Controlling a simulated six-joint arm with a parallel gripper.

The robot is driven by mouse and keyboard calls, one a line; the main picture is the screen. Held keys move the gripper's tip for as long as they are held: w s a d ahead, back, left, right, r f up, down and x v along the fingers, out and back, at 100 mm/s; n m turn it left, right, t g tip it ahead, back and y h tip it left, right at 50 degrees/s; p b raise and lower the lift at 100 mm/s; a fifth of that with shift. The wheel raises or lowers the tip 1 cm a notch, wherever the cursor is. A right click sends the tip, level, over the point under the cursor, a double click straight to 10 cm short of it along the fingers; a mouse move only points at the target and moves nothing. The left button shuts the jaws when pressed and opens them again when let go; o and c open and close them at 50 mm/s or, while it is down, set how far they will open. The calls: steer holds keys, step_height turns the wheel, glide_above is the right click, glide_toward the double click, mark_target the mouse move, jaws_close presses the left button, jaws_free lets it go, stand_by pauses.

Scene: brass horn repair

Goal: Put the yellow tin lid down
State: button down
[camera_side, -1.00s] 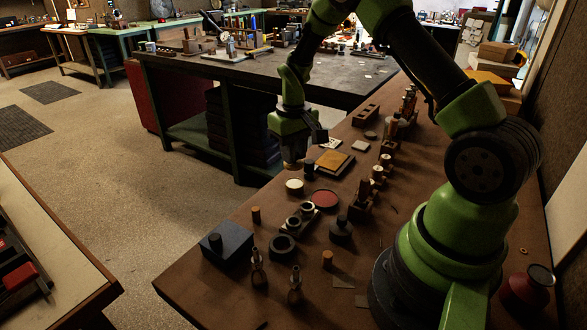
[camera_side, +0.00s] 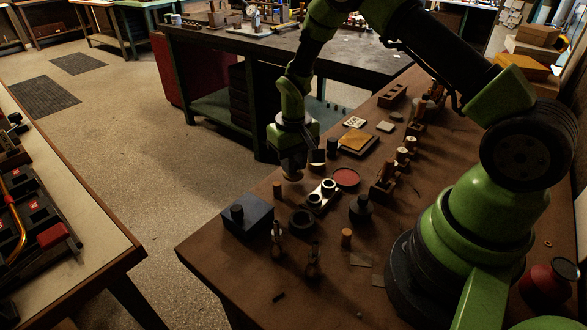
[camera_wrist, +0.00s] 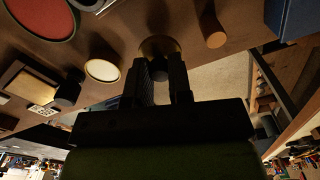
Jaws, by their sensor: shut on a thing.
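My gripper (camera_wrist: 163,85) points down above the left edge of the brown bench, and shows in the side view (camera_side: 292,163). Its fingers are shut on the yellow tin lid (camera_wrist: 160,45), a dull brass-yellow disc. A dark knob-like part of it shows between the fingers. In the side view the lid (camera_side: 292,174) is small and dim under the fingertips. I cannot tell whether it touches the bench. A small brown cylinder (camera_side: 277,188) stands close by, in front of it; it also shows in the wrist view (camera_wrist: 211,28).
A red disc (camera_side: 346,177) and a two-ring holder (camera_side: 321,193) lie to the right. A cream disc (camera_wrist: 102,70) is left of the fingers in the wrist view. A blue-grey block (camera_side: 248,216) stands in front. The bench edge and floor are close on the left.

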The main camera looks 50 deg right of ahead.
steer(key=shift+f, duration=1.05)
steer(key=shift+f, duration=0.1)
steer(key=c, duration=1)
jaws_free()
steer(key=shift+c, duration=0.2)
